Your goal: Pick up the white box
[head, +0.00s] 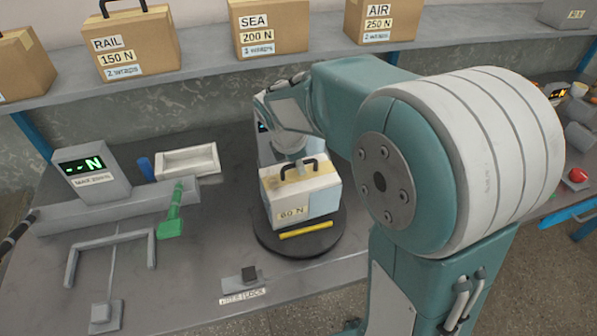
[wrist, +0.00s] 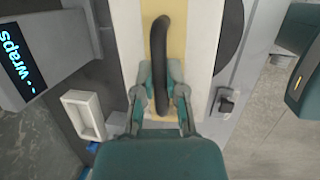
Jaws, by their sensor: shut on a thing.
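The white box (head: 312,202) stands upright on a round black turntable (head: 265,240) on the grey workbench. It has a tan strip along its top, a black arched handle (head: 297,167) and a label reading 60 N. In the wrist view, the box top (wrist: 203,40) fills the middle, with the black handle (wrist: 160,40) running along it. My gripper (wrist: 160,95) is over the box from above, its two fingers on either side of the handle and shut on it. In the head view the fingertips are mostly hidden by the wrist.
Cardboard boxes labelled RAIL (head: 137,48), SEA (head: 268,28) and AIR (head: 382,20) stand on the shelf behind. A display unit (head: 92,172), a white tray (head: 187,162) and a green-handled tool (head: 173,215) are to the left. A yellow bar (head: 306,230) lies before the box.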

